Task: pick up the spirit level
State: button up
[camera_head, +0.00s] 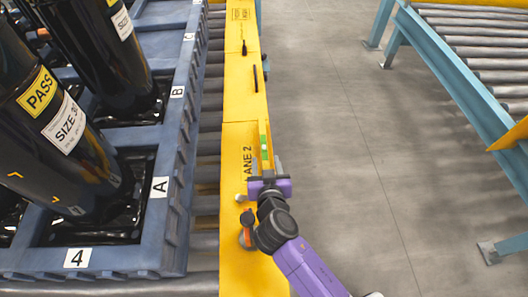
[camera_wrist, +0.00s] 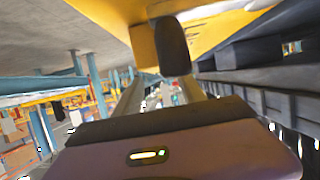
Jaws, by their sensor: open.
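The spirit level (camera_head: 264,143) is a narrow yellow bar with a green vial. It lies lengthwise on the yellow rail (camera_head: 236,108) marked LANE 2, near the rail's right edge. My gripper (camera_head: 266,166) is open at the level's near end, with a grey finger on either side of it in the head view. I cannot tell whether the fingers touch it. The level's near end is hidden by my gripper. In the wrist view a dark finger pad (camera_wrist: 173,46) shows before a blurred yellow surface, and the level is not clearly distinguishable there.
A dark object (camera_head: 244,47) and a thin black rod (camera_head: 255,78) lie farther along the rail. Open floor (camera_head: 350,170) lies right, before another conveyor (camera_head: 455,85).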

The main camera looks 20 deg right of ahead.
aim_at(264, 153)
jog(key=x, duration=0.6)
jog(key=shift+w+d+f+b, duration=0.15)
jog(key=shift+w+b, duration=0.1)
jog(key=shift+b, duration=0.15)
grip_shut()
